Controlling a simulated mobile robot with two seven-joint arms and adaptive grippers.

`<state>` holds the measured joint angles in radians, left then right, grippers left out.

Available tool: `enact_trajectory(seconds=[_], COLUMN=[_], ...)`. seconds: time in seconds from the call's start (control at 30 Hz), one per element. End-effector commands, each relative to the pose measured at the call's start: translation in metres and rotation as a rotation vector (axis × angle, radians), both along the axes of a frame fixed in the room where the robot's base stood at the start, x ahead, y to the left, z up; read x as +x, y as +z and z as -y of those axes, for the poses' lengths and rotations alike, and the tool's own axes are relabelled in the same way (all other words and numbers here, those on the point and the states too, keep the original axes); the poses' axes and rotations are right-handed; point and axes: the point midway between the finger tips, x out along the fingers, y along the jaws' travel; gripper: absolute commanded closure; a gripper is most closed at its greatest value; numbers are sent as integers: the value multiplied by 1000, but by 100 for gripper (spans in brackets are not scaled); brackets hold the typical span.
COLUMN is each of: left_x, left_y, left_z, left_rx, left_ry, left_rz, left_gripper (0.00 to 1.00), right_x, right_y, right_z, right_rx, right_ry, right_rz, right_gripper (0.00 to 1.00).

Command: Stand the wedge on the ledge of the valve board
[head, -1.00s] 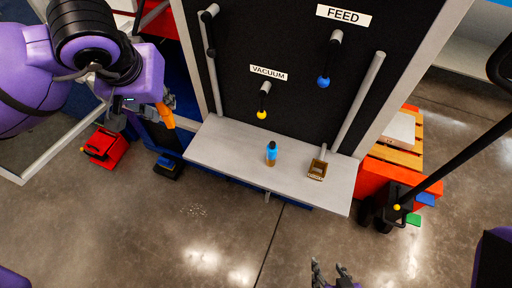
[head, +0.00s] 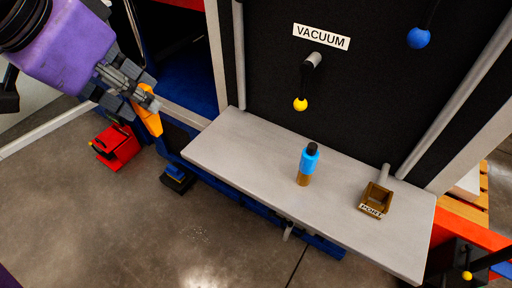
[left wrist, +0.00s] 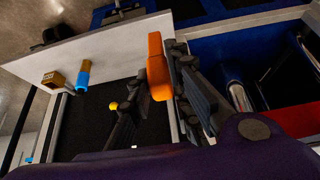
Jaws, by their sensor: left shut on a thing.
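The orange wedge (head: 147,121) is held in my left gripper (head: 146,103), out beyond the left end of the ledge in the head view. In the left wrist view the wedge (left wrist: 158,70) sticks out past the fingers (left wrist: 160,92), in front of the pale ledge (left wrist: 105,50). The gripper is shut on it. The grey ledge (head: 232,146) runs along the foot of the black valve board (head: 370,90), and its left part is bare. My right gripper is out of view.
A yellow-knobbed lever (head: 302,100) hangs under the VACUUM sign (head: 321,37). A red bin (head: 117,147) is on the floor at left.

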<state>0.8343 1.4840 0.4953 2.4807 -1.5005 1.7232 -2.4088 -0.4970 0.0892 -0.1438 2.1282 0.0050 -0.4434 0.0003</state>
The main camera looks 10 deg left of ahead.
Motion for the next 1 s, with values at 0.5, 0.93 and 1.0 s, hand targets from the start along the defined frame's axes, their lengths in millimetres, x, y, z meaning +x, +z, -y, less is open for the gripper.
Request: enact_trajectory(seconds=[0.5, 0.93, 1.0], left_x=[71, 111, 114], left_y=[-33, -86, -89], left_z=[41, 62, 63], left_rx=[-7, -1, -2], left_ry=[-1, 1, 2], left_rz=[4, 5, 3], left_gripper=[100, 100, 100], right_x=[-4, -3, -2], right_y=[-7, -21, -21], right_z=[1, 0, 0], right_rx=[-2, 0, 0], right_ry=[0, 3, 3], right_rz=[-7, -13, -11], right_gripper=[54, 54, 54])
